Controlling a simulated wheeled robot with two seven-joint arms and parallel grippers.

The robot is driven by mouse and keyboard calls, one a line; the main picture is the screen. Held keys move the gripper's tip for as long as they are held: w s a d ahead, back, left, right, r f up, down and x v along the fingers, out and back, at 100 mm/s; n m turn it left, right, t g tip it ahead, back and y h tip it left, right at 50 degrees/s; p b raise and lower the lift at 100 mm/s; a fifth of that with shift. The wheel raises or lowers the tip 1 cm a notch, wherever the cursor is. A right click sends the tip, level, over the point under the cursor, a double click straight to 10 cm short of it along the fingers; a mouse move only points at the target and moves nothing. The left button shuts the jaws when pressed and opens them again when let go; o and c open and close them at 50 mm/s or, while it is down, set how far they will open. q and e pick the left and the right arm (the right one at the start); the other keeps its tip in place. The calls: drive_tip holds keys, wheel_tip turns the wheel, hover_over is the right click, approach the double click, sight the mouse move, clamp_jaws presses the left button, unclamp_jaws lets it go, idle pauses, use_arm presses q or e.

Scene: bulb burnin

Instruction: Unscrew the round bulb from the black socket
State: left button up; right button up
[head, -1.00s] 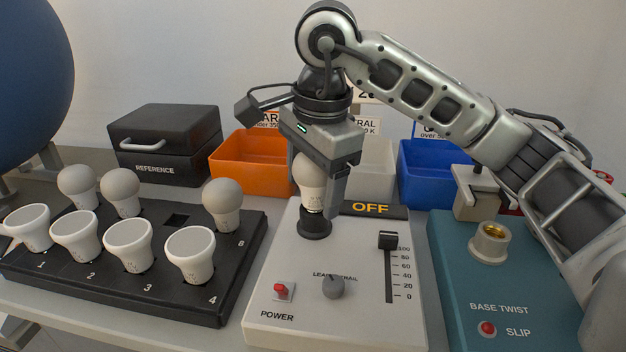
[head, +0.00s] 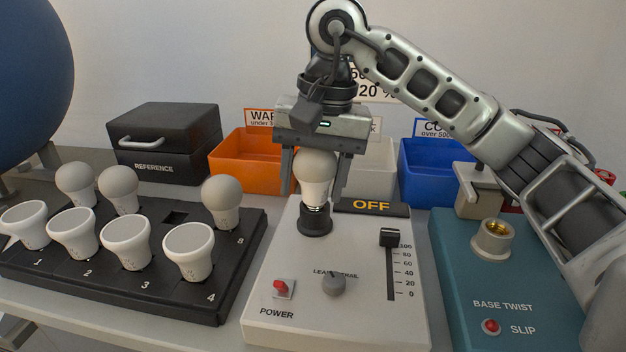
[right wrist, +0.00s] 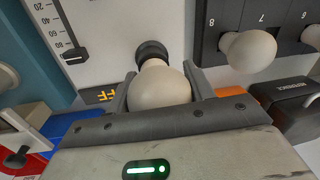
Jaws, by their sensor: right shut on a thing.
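The round bulb (head: 315,176) stands upright at the black socket (head: 314,221) on the white tester box. A strip of its metal base shows just above the socket. My right gripper (head: 314,190) comes from above with one finger on each side of the bulb and is shut on it. The right wrist view also shows the bulb (right wrist: 160,90) between the two fingers, with the socket (right wrist: 151,52) beyond it. My left gripper is not in view.
The tester box (head: 350,315) has a red power switch, a knob and a slider, and its sign reads OFF. A black tray (head: 225,290) with several bulbs is at left. The teal base-twist box (head: 470,270) is at right. Orange (head: 235,165) and blue (head: 425,175) bins stand behind.

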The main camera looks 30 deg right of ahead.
drive_tip(key=n, duration=0.5)
drive_tip(key=shift+r+n+g, duration=0.1)
drive_tip(key=shift+n+g, duration=0.2)
drive_tip(key=shift+g, duration=0.1)
drive_tip(key=shift+s+r+n, duration=0.1)
drive_tip(key=shift+n, duration=0.7)
drive_tip(key=n+p, duration=0.1)
drive_tip(key=n, duration=0.2)
drive_tip(key=shift+g, duration=0.3)
drive_tip(key=shift+n, duration=1.2)
drive_tip(key=o, duration=0.9)
drive_tip(key=shift+c, duration=0.2)
